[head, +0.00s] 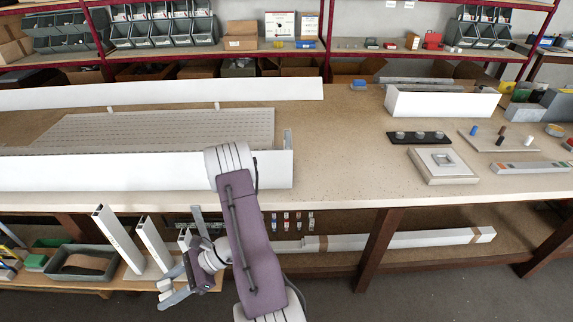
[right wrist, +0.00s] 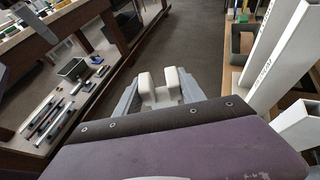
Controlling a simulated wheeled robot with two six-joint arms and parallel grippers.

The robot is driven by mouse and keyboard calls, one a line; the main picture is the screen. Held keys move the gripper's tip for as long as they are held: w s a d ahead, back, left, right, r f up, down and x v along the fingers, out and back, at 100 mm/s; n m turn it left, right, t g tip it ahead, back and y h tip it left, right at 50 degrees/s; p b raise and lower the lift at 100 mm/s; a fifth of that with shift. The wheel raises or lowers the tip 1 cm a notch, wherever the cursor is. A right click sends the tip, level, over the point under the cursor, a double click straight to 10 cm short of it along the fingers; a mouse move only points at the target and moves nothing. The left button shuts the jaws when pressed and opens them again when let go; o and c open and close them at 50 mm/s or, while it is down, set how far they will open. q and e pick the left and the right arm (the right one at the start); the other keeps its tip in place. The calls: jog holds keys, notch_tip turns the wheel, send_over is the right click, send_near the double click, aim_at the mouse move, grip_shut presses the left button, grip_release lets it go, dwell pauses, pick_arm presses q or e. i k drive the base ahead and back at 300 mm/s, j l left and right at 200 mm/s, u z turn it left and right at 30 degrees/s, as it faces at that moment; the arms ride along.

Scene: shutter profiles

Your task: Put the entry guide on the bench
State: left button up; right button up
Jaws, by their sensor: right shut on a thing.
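My right gripper (head: 186,262) is low in front of the bench (head: 345,150), below the level of its top. In the right wrist view my right gripper (right wrist: 160,88) is shut on a pale two-horned piece, which looks like the entry guide (right wrist: 160,94). The guide is held between the grey fingers, clear of the bench top. In the head view the guide is too small and covered to make out surely. My left gripper is not in view.
A long white shutter box (head: 100,172) lies along the bench's left front. Two white profiles (head: 118,240) stand slanted left of my right gripper, near a grey bin (head: 70,262). A grey-white block (head: 443,165) and black strip (head: 418,138) lie at right. The bench's middle is clear.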

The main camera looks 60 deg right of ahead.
aim_at(345, 167)
jog(key=z, duration=0.4)
jog(key=i+z, duration=0.1)
jog(key=z, duration=0.3)
jog(key=j+z, duration=0.15)
jog(key=z, duration=0.25)
jog(key=i+z, duration=0.1)
jog(key=z, duration=0.3)
